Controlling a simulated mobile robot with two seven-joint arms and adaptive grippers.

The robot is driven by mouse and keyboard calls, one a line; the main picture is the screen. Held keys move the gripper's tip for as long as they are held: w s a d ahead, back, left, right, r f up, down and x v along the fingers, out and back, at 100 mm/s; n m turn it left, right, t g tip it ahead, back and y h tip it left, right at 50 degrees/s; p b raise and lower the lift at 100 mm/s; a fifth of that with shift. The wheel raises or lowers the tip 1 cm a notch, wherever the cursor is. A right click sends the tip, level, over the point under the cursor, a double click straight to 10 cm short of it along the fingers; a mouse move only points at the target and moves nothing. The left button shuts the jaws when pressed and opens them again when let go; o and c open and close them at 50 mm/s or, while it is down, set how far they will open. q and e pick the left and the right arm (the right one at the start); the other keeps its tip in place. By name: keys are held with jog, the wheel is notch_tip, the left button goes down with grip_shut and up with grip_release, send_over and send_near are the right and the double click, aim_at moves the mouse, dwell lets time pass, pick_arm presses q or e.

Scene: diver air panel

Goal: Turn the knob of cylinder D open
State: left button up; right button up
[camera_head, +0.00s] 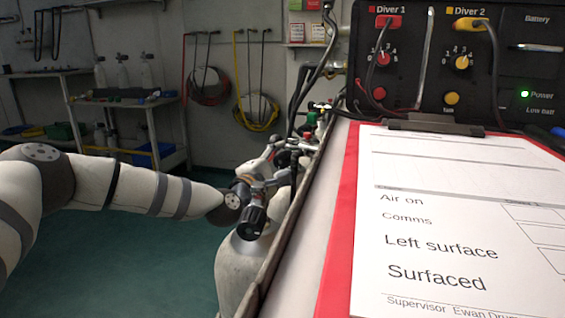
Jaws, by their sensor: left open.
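A pale grey cylinder (238,270) stands upright in the lower middle, beside the table's left edge. A black valve knob (252,221) shows at its top. No letter is readable on it, so I cannot tell whether it is cylinder D. My left arm comes in from the left, and its gripper (272,162) is open at the valves, just above and behind the black knob. The fingertips overlap with the valve parts behind, so I cannot tell whether they touch any knob. My right gripper is out of view.
The table edge (283,238) runs close to the right of the cylinder. On the table lie a red clipboard (340,225) with a paper form and a black diver panel (490,65). Hoses and more valves crowd behind the gripper. The green floor on the left is open.

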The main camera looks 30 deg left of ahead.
aim_at(283, 155)
pick_arm(q)
jog(key=shift+r, duration=0.1)
jog(key=o, duration=0.6)
jog(key=r, duration=0.6)
jog(key=w+r, duration=0.1)
jog(key=r, duration=0.3)
jog(key=shift+a, duration=0.2)
jog(key=shift+g, duration=0.4)
jog(key=f, duration=0.4)
jog(key=shift+s+d, duration=0.15)
jog(key=shift+d, duration=0.05)
jog(key=shift+c, duration=0.5)
jog(key=shift+s+d+r+p, duration=0.1)
jog(key=shift+s+r+p, duration=0.2)
jog(key=shift+s, duration=0.1)
jog(key=shift+c, duration=0.7)
jog(key=shift+s+f+p, duration=0.15)
jog(key=shift+s+p, duration=0.25)
jog(key=shift+s, duration=0.15)
jog(key=shift+c, duration=0.9)
jog(key=s+p, duration=0.1)
jog(key=s, duration=0.3)
jog(key=shift+f, duration=0.1)
jog(key=shift+c, duration=0.9)
jog(key=s, duration=0.1)
jog(key=s+p, duration=0.2)
jog(key=shift+s+d+f, duration=0.25)
jog(key=shift+f, duration=0.15)
